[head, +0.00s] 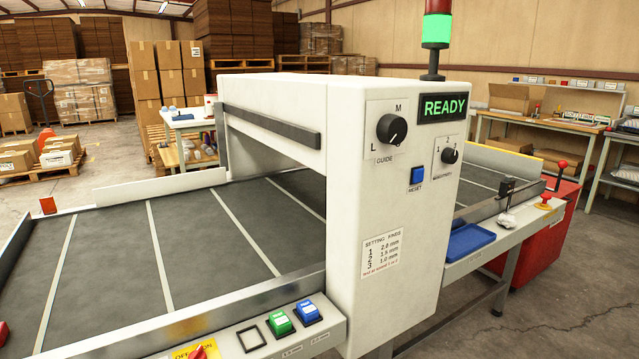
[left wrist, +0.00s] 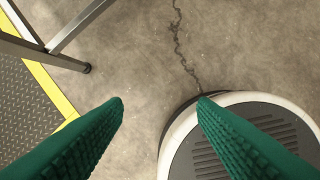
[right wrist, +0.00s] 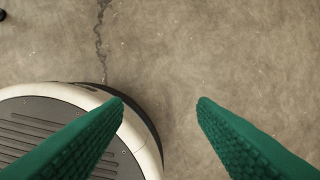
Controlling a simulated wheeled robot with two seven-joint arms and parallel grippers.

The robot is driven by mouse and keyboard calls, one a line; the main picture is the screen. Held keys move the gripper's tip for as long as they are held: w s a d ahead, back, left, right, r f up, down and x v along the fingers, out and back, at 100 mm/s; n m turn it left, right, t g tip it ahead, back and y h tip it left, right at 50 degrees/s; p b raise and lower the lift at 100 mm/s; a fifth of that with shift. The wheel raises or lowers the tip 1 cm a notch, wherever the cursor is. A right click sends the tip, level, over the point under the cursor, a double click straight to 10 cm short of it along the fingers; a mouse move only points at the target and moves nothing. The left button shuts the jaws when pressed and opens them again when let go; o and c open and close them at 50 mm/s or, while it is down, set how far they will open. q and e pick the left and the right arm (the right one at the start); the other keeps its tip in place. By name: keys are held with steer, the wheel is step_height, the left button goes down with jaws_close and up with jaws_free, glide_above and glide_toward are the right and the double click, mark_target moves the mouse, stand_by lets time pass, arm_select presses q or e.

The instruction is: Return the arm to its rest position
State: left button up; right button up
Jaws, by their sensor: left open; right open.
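My left gripper (left wrist: 160,100) shows in the left wrist view as two green ribbed fingers spread wide, with nothing between them. It points down over the concrete floor, beside my own round base. My right gripper (right wrist: 161,100) shows in the right wrist view, also open and empty above bare floor, with my base at the left. Neither arm shows in the head view.
A white machine (head: 270,120) with a lit READY sign (head: 443,107) and a grey conveyor bed (head: 110,250) stands ahead. A table leg (left wrist: 65,60) and a yellow-edged mat (left wrist: 35,100) lie left of my left gripper. Open floor (head: 540,310) is at the right.

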arm_select(q)
step_height(320, 180, down, 8)
steer(key=s, duration=0.1)
steer(key=s+a+f+g+p, duration=0.1)
steer(key=s+f+p, duration=0.1)
steer(key=s+p, duration=0.6)
steer(key=s+a+f+g+p, duration=0.1)
steer(key=s+a+f+p, duration=0.1)
steer(key=s+p, duration=0.7)
steer(key=shift+s+a+f, duration=0.15)
steer(key=shift+s+f, duration=0.35)
steer(key=shift+s, duration=0.2)
arm_select(e)
steer(key=s+d+f, duration=0.1)
steer(key=s+f, duration=0.1)
steer(key=s, duration=0.7)
steer(key=s+d+f+g, duration=0.1)
steer(key=s+d+f, duration=0.1)
steer(key=s, duration=0.7)
steer(key=shift+s+g, duration=0.15)
steer(key=shift+g, duration=0.15)
steer(key=shift+d+f, duration=0.1)
